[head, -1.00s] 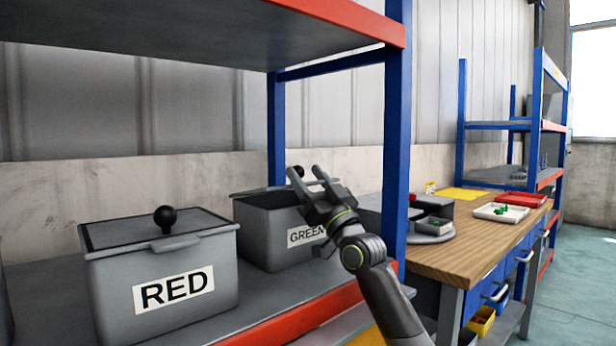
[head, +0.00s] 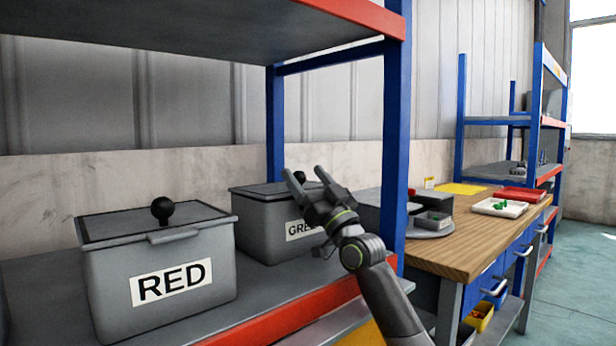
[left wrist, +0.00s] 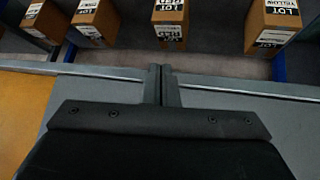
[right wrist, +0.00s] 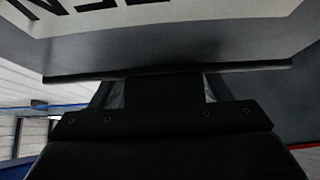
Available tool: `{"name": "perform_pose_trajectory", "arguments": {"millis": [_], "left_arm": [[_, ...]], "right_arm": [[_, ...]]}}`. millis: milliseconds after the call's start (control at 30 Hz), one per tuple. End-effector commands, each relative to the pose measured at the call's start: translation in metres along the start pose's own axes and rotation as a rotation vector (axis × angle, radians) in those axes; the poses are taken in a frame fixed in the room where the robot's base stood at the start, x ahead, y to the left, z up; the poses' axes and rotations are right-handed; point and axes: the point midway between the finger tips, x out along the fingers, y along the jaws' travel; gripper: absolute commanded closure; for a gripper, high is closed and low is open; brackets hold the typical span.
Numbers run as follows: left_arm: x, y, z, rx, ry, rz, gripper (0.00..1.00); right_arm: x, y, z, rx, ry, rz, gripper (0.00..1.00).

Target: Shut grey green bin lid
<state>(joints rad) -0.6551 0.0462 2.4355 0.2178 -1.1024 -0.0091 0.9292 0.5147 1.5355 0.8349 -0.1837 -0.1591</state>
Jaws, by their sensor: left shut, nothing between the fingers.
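The grey bin labelled GREEN (head: 262,228) stands on the shelf, partly hidden by my right gripper (head: 306,178). Its lid (head: 262,189) lies flat across the top, with a black knob (head: 299,176) near the fingers. My right gripper is open in front of the bin's right part. In the right wrist view its fingers (right wrist: 160,90) are spread, close to the bin's labelled face (right wrist: 190,45); contact cannot be told. My left gripper (left wrist: 162,82) is shut and empty in the left wrist view, outside the head view.
A grey bin labelled RED (head: 165,260) with its lid on stands to the left. A blue post (head: 396,130) rises just right of my right gripper, and an upper shelf (head: 200,30) hangs above. A wooden workbench (head: 460,250) stands to the right. Several cartons (left wrist: 170,22) show in the left wrist view.

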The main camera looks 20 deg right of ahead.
Motion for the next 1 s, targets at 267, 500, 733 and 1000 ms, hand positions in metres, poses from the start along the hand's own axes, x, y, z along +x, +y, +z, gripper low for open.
{"name": "perform_pose_trajectory", "arguments": {"millis": [267, 500, 733, 1000], "left_arm": [[0.0, 0.0, 0.0, -0.001, 0.0, 0.001, 1.0], [-0.003, 0.002, 0.015, -0.01, -0.073, 0.01, 1.0], [-0.007, 0.001, 0.051, -0.029, -0.278, 0.01, 1.0], [0.002, -0.009, 0.086, -0.038, -0.445, -0.035, 1.0]], "right_arm": [[0.001, -0.001, -0.004, 0.001, 0.009, -0.003, 0.24], [-0.004, -0.001, -0.004, -0.001, 0.009, -0.003, 0.24], [-0.02, 0.0, -0.016, -0.005, 0.005, -0.001, 0.24], [-0.046, 0.0, -0.036, -0.004, 0.006, -0.001, 0.24]]}}
